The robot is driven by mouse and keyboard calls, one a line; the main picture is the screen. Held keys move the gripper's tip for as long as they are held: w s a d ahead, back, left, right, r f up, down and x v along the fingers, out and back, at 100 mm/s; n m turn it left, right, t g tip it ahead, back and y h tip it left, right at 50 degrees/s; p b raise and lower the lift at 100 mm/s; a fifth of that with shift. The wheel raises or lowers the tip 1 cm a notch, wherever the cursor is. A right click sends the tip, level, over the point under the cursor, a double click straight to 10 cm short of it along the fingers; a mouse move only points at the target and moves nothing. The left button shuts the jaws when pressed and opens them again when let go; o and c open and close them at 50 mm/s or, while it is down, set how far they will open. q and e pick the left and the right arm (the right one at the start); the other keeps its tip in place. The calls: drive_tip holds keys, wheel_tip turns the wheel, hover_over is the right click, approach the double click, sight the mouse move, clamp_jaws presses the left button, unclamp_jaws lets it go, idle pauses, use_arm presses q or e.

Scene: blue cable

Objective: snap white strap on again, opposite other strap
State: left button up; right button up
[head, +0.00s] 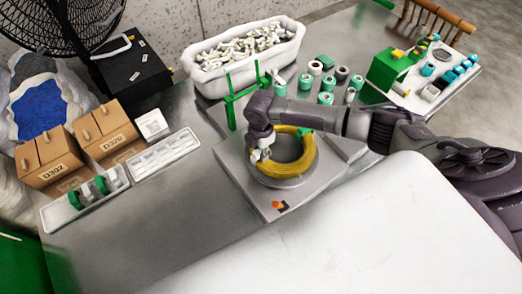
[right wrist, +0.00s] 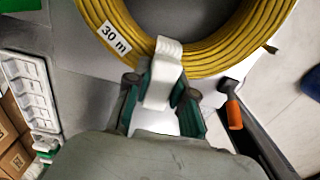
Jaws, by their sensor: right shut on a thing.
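A yellow cable coil (head: 301,163) lies on a round grey plate on a flat grey base (head: 258,202). It also shows in the right wrist view (right wrist: 205,60), with a white "30 m" label (right wrist: 114,38). My right gripper (head: 260,155) is at the coil's left side. In the right wrist view, my right gripper (right wrist: 161,90) is shut on a white strap (right wrist: 162,82). The strap's upper end overlaps the coil's edge; I cannot tell whether it is fastened. A green piece (head: 304,131) shows at the coil's far side. My left gripper is out of view.
A green post frame (head: 231,100) stands behind the base. A white bin (head: 214,81) of small pale parts is at the back. Several green and white rolls (head: 326,84) stand to its right. White trays (head: 165,153) and cardboard boxes (head: 47,157) are left. The front table is clear.

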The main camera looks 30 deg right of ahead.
drive_tip(key=shift+f, duration=0.4)
idle(0.9)
drive_tip(key=o, duration=0.5)
drive_tip(key=shift+o, duration=0.3)
drive_tip(key=o, duration=0.5)
drive_tip(key=shift+o, duration=0.2)
wheel_tip(320, 180, up, 7)
drive_tip(key=p, duration=0.7)
